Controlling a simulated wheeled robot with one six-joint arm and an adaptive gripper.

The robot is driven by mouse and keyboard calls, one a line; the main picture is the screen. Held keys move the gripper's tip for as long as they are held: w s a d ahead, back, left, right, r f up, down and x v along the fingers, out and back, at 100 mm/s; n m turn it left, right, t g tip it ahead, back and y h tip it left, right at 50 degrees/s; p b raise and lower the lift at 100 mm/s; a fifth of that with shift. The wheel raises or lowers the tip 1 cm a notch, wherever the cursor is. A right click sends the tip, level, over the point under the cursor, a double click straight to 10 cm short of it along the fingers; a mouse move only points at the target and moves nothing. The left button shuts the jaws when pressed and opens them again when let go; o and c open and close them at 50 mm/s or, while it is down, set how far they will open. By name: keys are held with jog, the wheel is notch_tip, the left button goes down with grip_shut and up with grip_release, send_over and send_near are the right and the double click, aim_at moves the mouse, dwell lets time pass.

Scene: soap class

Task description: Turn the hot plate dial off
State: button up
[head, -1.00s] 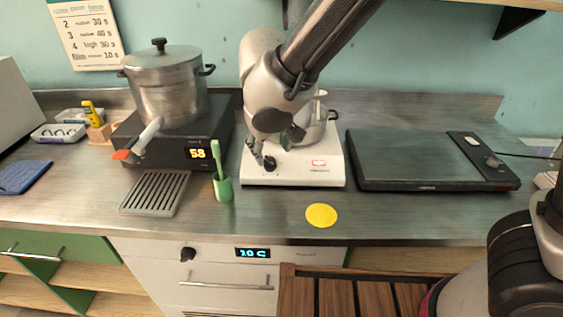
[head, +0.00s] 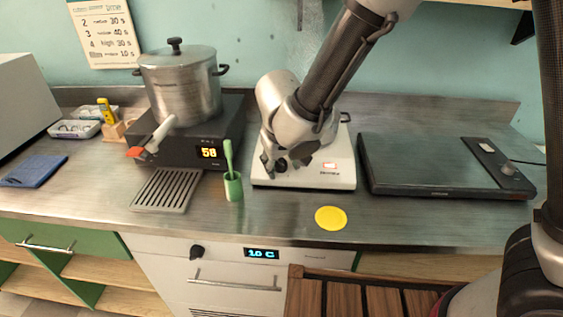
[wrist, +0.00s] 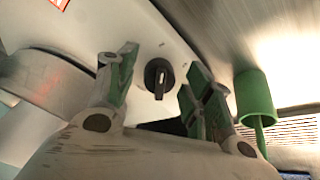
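The white hot plate (head: 338,180) stands in the middle of the counter, with a small red display on its front. Its black dial (wrist: 158,77) shows clearly in the wrist view, with a pale mark on its face. My gripper (wrist: 162,60) is open, with one finger on each side of the dial and visible gaps between. I cannot tell whether the fingertips reach past the dial's face. In the head view my gripper (head: 278,163) is at the hot plate's front left corner and mostly hides the dial. A pot on the hot plate is mostly hidden behind my arm.
A green cup (head: 233,188) with a green stick stands close left of the hot plate. A black heater (head: 180,151) reading 58 carries a large steel pot (head: 180,90). A black flat device (head: 440,165) is at right. A yellow disc (head: 331,218) lies in front.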

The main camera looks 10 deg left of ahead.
jog(key=c, duration=0.8)
jog(key=shift+c, duration=0.2)
